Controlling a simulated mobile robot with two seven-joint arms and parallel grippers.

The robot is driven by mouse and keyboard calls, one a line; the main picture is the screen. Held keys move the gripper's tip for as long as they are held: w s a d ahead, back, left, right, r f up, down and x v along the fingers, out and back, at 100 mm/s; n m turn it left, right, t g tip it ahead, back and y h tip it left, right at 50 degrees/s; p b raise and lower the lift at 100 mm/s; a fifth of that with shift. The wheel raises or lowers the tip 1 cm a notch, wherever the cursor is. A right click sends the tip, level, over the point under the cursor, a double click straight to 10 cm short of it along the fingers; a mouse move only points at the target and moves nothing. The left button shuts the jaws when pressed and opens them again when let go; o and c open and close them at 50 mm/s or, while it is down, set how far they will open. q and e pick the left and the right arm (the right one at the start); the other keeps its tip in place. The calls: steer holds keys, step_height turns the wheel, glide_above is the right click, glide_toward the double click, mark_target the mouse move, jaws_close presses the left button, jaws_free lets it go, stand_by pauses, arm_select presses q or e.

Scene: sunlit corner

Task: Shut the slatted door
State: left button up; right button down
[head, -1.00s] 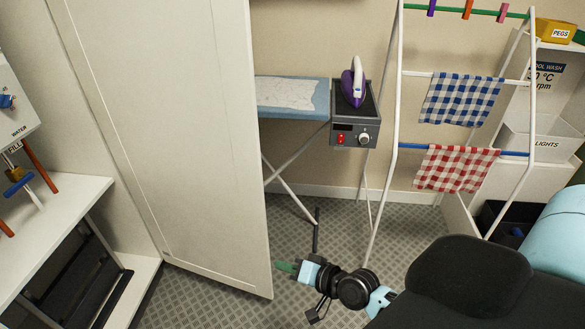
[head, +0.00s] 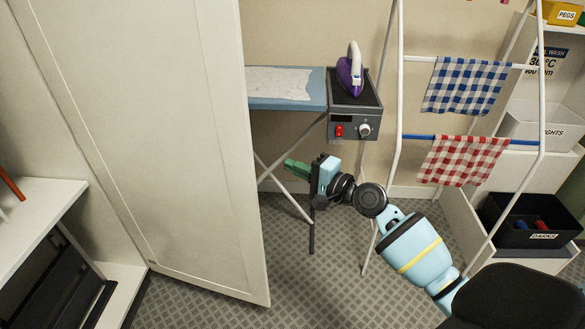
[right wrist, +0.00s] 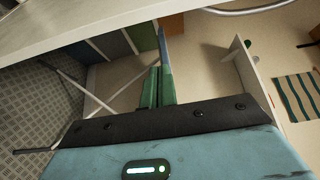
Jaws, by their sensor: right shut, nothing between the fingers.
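A tall cream door (head: 150,150) stands open on the left of the head view. The face I see is flat with a thin border line; no slats show on it. My right gripper (head: 290,165) is to the right of the door's free edge, in front of the ironing board's legs. Its green fingers are together and empty, pointing left towards the door, with a gap in the picture. In the right wrist view the fingers (right wrist: 157,88) show close together, below a pale edge (right wrist: 100,32) that looks like the door's. My left gripper is not in view.
An ironing board (head: 285,88) and an iron (head: 350,75) stand behind the door's free edge. A drying rack (head: 395,130) with checked cloths is to the right. A black bin (head: 500,215) sits at far right, a white shelf (head: 40,205) at left. Floor below the door is clear.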

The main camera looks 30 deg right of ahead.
arm_select(q)
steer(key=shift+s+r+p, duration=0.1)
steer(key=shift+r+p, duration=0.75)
steer(key=shift+p, duration=0.2)
arm_select(e)
steer(key=w+a, duration=0.4)
steer(key=a, duration=0.2)
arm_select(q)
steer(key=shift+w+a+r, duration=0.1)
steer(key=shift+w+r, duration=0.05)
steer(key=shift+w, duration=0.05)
arm_select(e)
steer(key=shift+a, duration=0.25)
